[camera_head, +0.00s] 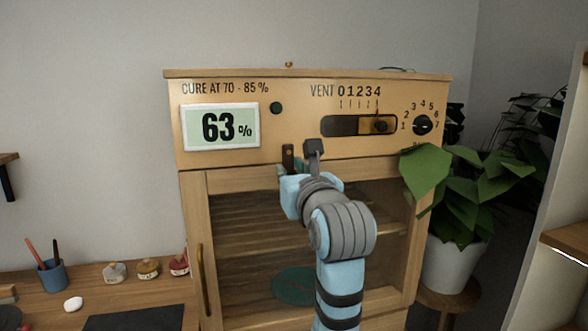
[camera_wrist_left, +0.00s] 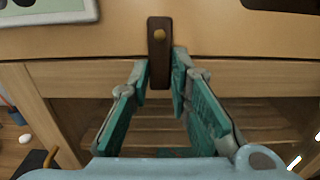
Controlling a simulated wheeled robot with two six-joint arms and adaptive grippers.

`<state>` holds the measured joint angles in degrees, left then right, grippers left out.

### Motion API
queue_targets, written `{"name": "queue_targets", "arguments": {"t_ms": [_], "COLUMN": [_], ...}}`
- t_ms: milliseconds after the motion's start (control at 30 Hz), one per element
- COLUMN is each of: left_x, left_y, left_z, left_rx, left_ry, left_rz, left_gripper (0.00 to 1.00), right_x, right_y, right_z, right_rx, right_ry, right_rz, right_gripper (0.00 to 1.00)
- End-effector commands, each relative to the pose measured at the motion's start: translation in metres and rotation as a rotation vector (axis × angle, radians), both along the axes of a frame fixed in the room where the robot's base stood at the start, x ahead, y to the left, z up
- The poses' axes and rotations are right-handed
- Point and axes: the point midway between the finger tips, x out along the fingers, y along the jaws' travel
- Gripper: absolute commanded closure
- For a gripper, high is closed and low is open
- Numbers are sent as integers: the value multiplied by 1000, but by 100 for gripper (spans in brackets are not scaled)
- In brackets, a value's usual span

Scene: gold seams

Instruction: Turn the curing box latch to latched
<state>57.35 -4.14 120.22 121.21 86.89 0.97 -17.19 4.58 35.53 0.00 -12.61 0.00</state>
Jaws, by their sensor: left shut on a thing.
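The curing box (camera_head: 228,162) is a wooden cabinet with a glazed door, which appears closed. Its latch (camera_head: 288,153) is a small dark brown bar at the top of the door. In the left wrist view the latch (camera_wrist_left: 159,24) stands upright on a brass pivot, its lower end overlapping the door's top rail (camera_wrist_left: 80,78). My left gripper (camera_head: 292,170) is at the latch from below. In the left wrist view its teal fingers (camera_wrist_left: 161,80) are shut on the latch's lower end, one on each side. My right gripper is in neither view.
Above the door are a display (camera_head: 221,127) reading 63 %, a vent slider (camera_head: 358,125) and a dial (camera_head: 422,125). A potted plant (camera_head: 455,235) stands close on the right.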

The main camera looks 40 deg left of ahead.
Motion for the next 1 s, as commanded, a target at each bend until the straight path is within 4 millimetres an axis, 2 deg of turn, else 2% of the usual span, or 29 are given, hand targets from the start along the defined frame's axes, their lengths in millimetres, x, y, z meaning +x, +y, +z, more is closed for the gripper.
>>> {"name": "queue_targets", "arguments": {"t_ms": [467, 500, 600, 633, 900, 1000], "left_x": [0, 0, -1, -1, 0, 0], "left_y": [1, 1, 0, 0, 0, 1], "left_z": [0, 0, 0, 0, 1, 9], "left_rx": [12, 12, 12, 12, 11, 10], "left_ry": [15, 15, 15, 15, 13, 11], "left_rz": [1, 1, 1, 1, 0, 0], "left_gripper": [100, 80, 64, 62, 62, 62], "right_x": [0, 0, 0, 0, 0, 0], "right_y": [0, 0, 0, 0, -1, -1], "right_z": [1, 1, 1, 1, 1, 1], "right_rx": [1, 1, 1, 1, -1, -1], "right_ry": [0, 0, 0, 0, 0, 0], "right_rz": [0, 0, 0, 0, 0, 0], "right_gripper": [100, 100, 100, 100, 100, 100]}}
